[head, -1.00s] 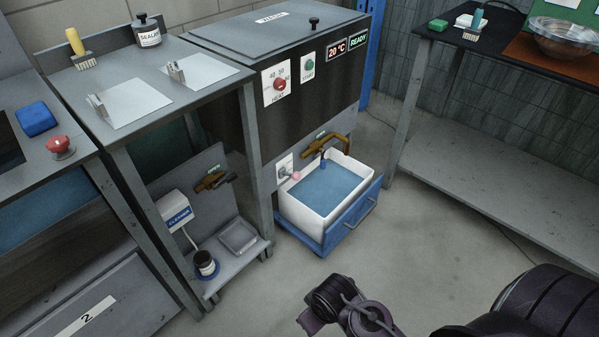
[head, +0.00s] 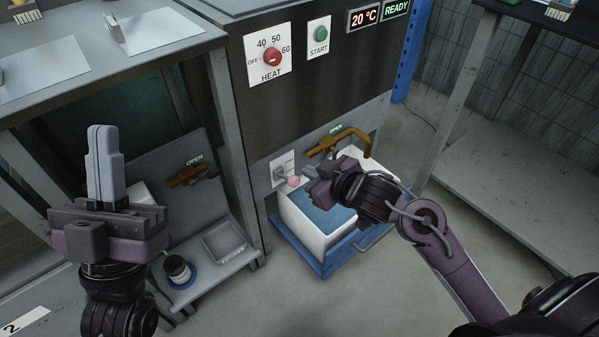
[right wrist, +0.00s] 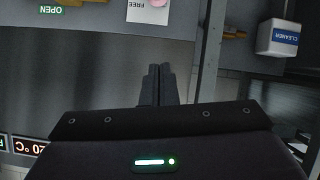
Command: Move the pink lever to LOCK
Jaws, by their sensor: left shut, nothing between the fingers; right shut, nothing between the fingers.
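In the right wrist view the plate (right wrist: 148,16) shows the word FREE upside down, with the pink knob (right wrist: 159,3) at the top edge. LOCK is not readable. My right gripper (head: 309,179) is shut and empty, close to the right of the knob; I cannot tell whether it touches. Its fingers (right wrist: 162,69) also show in the right wrist view. My left gripper (head: 102,132) is shut, empty and raised at the left.
A table leg (head: 226,150) stands left of the plate. A lower shelf (head: 212,277) holds a dark jar and a grey tray.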

